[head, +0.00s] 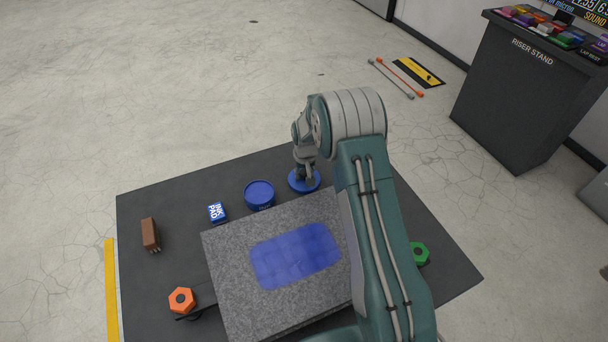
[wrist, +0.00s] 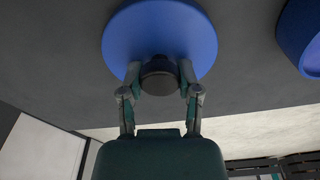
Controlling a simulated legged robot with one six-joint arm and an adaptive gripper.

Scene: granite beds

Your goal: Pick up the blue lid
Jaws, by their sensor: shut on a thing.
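The blue lid (head: 296,183) is a flat round disc near the far edge of the dark table. In the wrist view the lid (wrist: 150,30) fills the upper middle, with a dark round knob (wrist: 160,77) on it. My gripper (wrist: 160,84) has its two fingers on either side of the knob and is shut on it. In the head view my gripper (head: 305,176) is over the lid and hides part of it. I cannot tell whether the lid touches the table.
A blue round tin (head: 259,196) stands left of the lid, and a blue ink pad box (head: 216,212) lies beyond it. A granite slab (head: 225,262) with a blue patch (head: 295,255) lies in front. A brown brush (head: 150,235), an orange hex knob (head: 182,300) and a green one (head: 420,253) are around it.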

